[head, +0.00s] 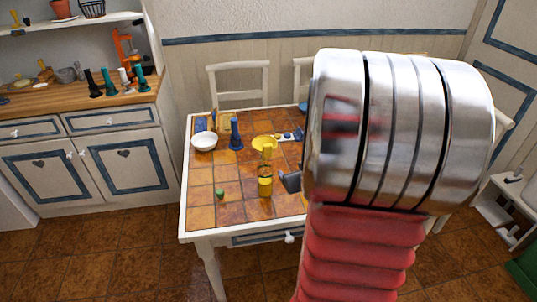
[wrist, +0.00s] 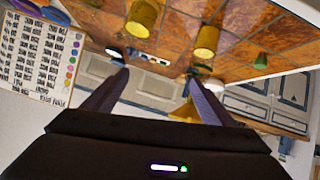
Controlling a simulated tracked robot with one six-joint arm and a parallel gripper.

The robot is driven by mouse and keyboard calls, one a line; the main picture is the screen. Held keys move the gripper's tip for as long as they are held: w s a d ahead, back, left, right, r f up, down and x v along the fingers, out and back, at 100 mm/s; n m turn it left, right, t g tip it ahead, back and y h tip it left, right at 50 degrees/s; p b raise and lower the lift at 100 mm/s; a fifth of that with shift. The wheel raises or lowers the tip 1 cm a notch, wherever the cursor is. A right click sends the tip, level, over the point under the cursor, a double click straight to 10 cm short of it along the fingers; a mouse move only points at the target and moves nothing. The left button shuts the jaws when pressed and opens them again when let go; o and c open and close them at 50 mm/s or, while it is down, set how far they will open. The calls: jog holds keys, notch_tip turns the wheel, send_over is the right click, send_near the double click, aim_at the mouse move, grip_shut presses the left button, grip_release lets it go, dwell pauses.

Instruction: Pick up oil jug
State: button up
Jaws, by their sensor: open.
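A tall yellow bottle-like vessel with dark bands (head: 265,184) stands upright on the tiled table (head: 200,222) in the head view; it looks like the oil jug, though no label shows. In the wrist view, two yellow vessels (wrist: 206,40) and (wrist: 145,18) show at the top, and I cannot tell surely which is the jug. My gripper (wrist: 157,78) is open, its two dark fingers apart, with no object held between them. The vessels are beyond the fingertips. In the head view, my large arm link hides most of my gripper and the table's right side.
A small green object (head: 220,193) lies front left. Chairs (head: 238,84) stand behind. The table's front-left area is mostly clear.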

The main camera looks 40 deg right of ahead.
jog(key=s+d+f+m+t, duration=0.1)
jog(key=s+d+f+t, duration=0.1)
jog(key=s+d+f, duration=0.3)
jog(key=shift+s+d+f+m+h, duration=0.3)
jog(key=shift+s+d+f+m, duration=0.15)
jog(key=shift+s, duration=0.4)
jog(key=shift+x, duration=4.35)
jog(key=shift+a, duration=0.1)
jog(key=shift+w+f, duration=0.1)
jog(key=shift+x, duration=2.55)
jog(key=shift+a+f, duration=0.1)
jog(key=shift+f, duration=0.1)
